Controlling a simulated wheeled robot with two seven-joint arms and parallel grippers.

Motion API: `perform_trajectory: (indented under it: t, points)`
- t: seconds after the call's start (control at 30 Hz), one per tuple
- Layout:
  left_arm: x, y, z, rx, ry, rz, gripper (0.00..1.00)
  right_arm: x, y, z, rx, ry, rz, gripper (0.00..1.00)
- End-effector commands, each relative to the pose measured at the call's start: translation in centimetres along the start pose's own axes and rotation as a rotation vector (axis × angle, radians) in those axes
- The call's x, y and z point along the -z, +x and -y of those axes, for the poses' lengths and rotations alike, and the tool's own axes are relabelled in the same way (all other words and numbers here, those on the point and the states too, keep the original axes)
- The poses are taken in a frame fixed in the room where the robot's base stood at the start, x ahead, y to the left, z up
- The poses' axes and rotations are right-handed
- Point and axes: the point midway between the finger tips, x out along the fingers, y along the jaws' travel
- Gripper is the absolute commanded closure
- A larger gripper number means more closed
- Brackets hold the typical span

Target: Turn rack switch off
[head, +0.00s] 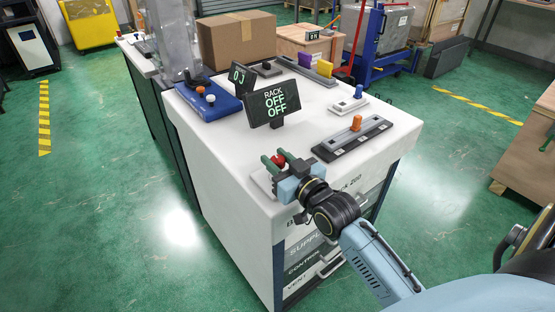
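A dark display (272,106) on the white cabinet top (235,135) reads "RACK OFF OFF". My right gripper (274,157) is over the near left corner of the top. Its two dark green fingers are apart, with a red knob (279,160) showing between them. I cannot tell whether they touch the knob. The knob sits on a pale base (262,181), partly hidden by the gripper. An orange lever (356,123) stands on a dark grey strip (352,139) to the right. No rack label is readable beside either control. My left gripper is out of view.
A white unit with a blue knob (358,91), a blue box with an orange knob (209,99), and a smaller display (240,76) stand on the top. A cardboard box (236,37) is behind. Green floor (120,200) is clear at left.

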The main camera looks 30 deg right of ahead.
Motion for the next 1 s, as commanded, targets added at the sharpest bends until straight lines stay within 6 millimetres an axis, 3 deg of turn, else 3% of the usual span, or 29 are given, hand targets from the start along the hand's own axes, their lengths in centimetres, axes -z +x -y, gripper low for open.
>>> perform_trajectory:
  t: [0.63, 1.0]
  points:
    - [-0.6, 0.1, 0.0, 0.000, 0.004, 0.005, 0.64, 0.1, 0.1, 0.1, 0.187, -0.008, -0.004, 0.91]
    - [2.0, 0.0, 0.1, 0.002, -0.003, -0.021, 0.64, 0.1, 0.0, 0.1, 0.267, 0.001, -0.001, 0.91]
